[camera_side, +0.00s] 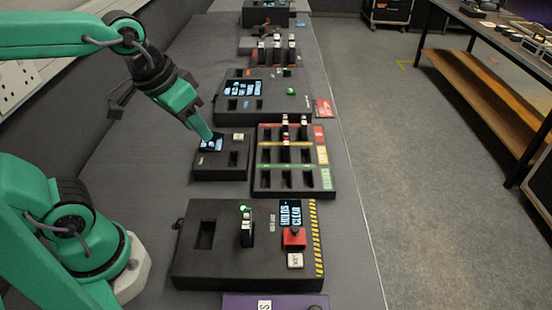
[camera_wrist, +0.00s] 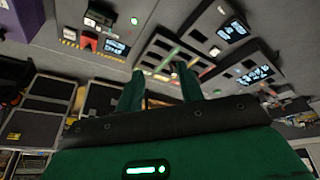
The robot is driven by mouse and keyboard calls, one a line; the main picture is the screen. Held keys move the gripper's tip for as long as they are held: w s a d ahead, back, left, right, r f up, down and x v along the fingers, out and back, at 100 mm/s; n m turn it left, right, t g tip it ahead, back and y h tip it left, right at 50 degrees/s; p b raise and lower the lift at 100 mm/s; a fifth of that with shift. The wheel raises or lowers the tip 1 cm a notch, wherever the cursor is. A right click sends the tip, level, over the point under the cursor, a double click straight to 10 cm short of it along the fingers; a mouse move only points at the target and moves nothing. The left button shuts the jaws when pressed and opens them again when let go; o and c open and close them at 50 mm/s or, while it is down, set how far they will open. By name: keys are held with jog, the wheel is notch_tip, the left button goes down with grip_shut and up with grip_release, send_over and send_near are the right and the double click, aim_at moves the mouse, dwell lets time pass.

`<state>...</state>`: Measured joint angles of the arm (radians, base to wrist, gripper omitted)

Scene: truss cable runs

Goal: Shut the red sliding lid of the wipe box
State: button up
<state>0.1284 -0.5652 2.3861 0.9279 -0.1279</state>
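I cannot make out a box that is plainly the wipe box, or a red sliding lid on one. Red parts in the side view are a red block (camera_side: 294,237) below a lit display on the nearest black box and a flat red plate (camera_side: 324,109) beside a farther box. A red piece (camera_wrist: 88,41) also shows in the wrist view. My gripper (camera_side: 208,135) points down at the small black box (camera_side: 222,172), close over its lit screen; I cannot tell whether it touches. In the wrist view my gripper (camera_wrist: 159,70) has its two fingers apart with nothing between them.
A slotted tray (camera_side: 262,189) with red, yellow and green rows stands right of the small box. The nearest black box (camera_side: 190,271) holds an upright black-and-white piece (camera_side: 247,232). A larger box (camera_side: 222,117) lies behind.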

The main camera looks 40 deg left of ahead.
jog(key=w+d+f+g, duration=0.3)
jog(key=w+d, duration=0.2)
jog(key=d, duration=0.5)
jog(key=g, duration=0.1)
send_over(295, 228)
jog(key=shift+y, duration=0.3)
notch_tip(295, 228, down, 5)
jog(key=shift+f, duration=0.1)
jog(key=shift+f, duration=3.8)
grip_shut()
